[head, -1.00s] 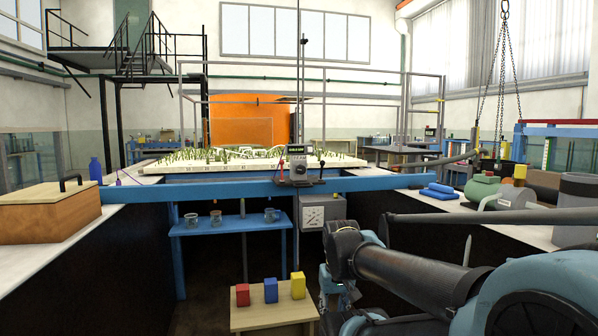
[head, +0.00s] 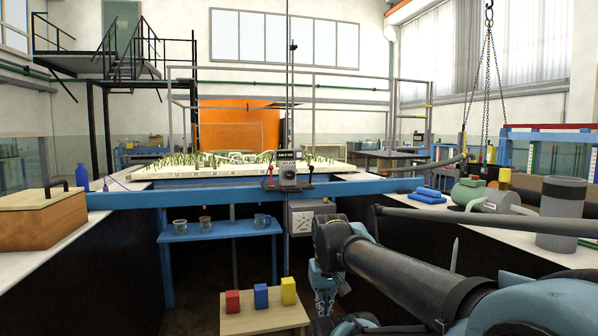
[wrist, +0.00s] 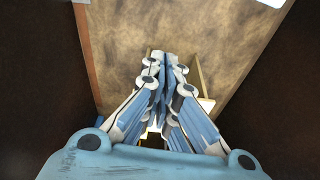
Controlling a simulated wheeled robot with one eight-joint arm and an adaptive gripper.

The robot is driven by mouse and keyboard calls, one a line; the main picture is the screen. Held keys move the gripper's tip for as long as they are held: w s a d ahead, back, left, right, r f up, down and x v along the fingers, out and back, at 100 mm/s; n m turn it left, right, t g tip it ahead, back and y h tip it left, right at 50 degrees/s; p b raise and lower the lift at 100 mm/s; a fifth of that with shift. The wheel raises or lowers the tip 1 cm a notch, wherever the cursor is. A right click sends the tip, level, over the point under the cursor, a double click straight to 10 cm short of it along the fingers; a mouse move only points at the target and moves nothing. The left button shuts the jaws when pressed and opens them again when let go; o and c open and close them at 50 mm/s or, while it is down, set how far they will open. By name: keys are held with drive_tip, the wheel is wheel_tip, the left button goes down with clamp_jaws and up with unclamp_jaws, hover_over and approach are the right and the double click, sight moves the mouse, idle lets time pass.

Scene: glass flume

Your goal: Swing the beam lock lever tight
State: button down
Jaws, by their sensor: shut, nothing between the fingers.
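A blue beam (head: 215,192) spans the flume from side to side. A grey instrument carriage (head: 287,174) with a green-lit display sits on it near the middle. A small red handle (head: 268,171) shows at the carriage's left and a dark piece at its right; both are too small to tell which is the lock lever or how it is set. My gripper (head: 325,300) hangs low, in front of and below the beam, apart from the carriage. In the wrist view its fingers (wrist: 165,62) are together and empty, pointing toward the brown floor.
A low wooden stand with red, blue and yellow blocks (head: 261,296) is left of my gripper. A blue shelf (head: 220,231) with beakers and a grey dial box (head: 312,217) are below the beam. A grey cylinder (head: 562,213) stands on the right ledge.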

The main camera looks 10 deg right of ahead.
drive_tip(key=w+d+r, duration=0.1)
drive_tip(key=w+r, duration=1.3)
drive_tip(key=r, duration=0.2)
drive_tip(key=w+d+r, duration=0.1)
drive_tip(key=w+r, duration=1.2)
drive_tip(key=r, duration=0.3)
drive_tip(key=w+d+r, duration=0.2)
drive_tip(key=w+r, duration=0.2)
drive_tip(key=w, duration=0.4)
drive_tip(key=w+d+r+m+g, duration=0.1)
drive_tip(key=w+d+r, duration=0.1)
drive_tip(key=w+r, duration=0.5)
drive_tip(key=w+d+r, duration=0.1)
drive_tip(key=w+r, duration=0.1)
drive_tip(key=w, duration=0.8)
hover_over(311, 176)
drive_tip(key=w, duration=0.6)
wheel_tip(311, 176, down, 10)
drive_tip(key=f, duration=0.1)
drive_tip(key=shift+s+d+f+y, duration=0.1)
drive_tip(key=shift+s+d+y, duration=0.05)
drive_tip(key=shift+s, duration=0.55)
drive_tip(key=shift+s+d+f+y, duration=0.1)
drive_tip(key=shift+s+y, duration=0.05)
drive_tip(key=shift+s, duration=0.5)
